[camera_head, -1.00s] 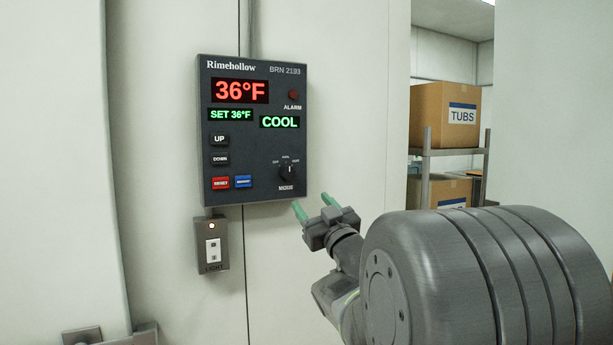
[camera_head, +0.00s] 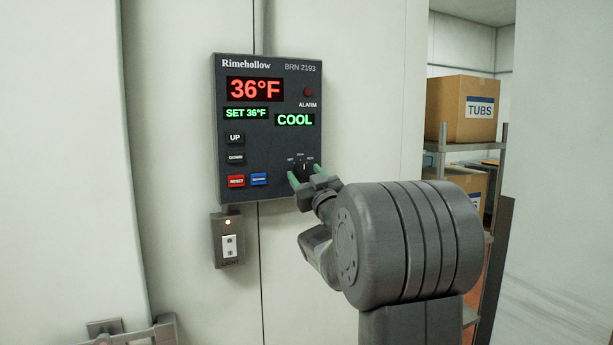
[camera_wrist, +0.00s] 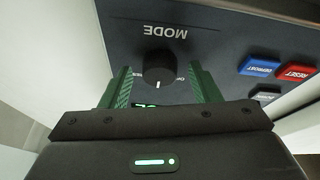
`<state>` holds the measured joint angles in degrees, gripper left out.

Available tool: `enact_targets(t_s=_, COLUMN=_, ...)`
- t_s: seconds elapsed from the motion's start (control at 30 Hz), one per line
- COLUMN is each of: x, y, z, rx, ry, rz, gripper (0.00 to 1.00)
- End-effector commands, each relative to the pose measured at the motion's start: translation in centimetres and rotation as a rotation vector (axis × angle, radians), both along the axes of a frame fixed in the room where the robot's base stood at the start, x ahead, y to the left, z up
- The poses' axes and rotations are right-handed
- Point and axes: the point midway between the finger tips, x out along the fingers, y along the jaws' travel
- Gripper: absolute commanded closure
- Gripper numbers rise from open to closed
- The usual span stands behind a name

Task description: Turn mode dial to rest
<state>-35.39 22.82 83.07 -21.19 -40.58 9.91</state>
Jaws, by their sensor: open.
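The dark round mode dial (camera_head: 304,169) is at the lower right of the Rimehollow control panel (camera_head: 268,149). In the wrist view the dial (camera_wrist: 158,70) shows upside down beside the word MODE, its white mark pointing away from that word, to the panel's upper side. The small labels around it are too small or too hidden to read. The green display reads COOL. My gripper (camera_head: 306,175) is open at the panel's lower right. In the wrist view its green fingers (camera_wrist: 159,77) stand on either side of the dial, with gaps visible; contact is not clear.
Red RESET (camera_head: 236,181) and blue buttons (camera_head: 259,179) lie left of the dial, with UP (camera_head: 235,138) and DOWN (camera_head: 236,157) above them. A light switch (camera_head: 228,241) is below the panel. A shelf with boxes (camera_head: 465,110) stands through the doorway at right.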

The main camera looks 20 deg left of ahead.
Motion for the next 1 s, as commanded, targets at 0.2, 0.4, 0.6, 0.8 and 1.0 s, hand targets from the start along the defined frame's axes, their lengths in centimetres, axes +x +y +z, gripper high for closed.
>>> enact_targets(t_s=0.2, x=-0.02, y=-0.02, z=-0.01, rx=0.0, ry=0.0, rz=0.0, gripper=0.73)
enact_targets(t_s=0.4, x=-0.03, y=-0.04, z=-0.02, rx=0.001, ry=0.001, rz=-0.001, gripper=0.88)
enact_targets(t_s=0.6, x=-0.11, y=0.0, z=-0.12, rx=0.026, ry=0.028, rz=0.0, gripper=0.88)
enact_targets(t_s=0.8, x=-0.24, y=0.12, z=-0.27, rx=0.097, ry=0.109, rz=0.002, gripper=0.88)
enact_targets(t_s=1.0, x=-0.38, y=0.23, z=-0.23, rx=0.205, ry=0.235, rz=0.003, gripper=0.88)
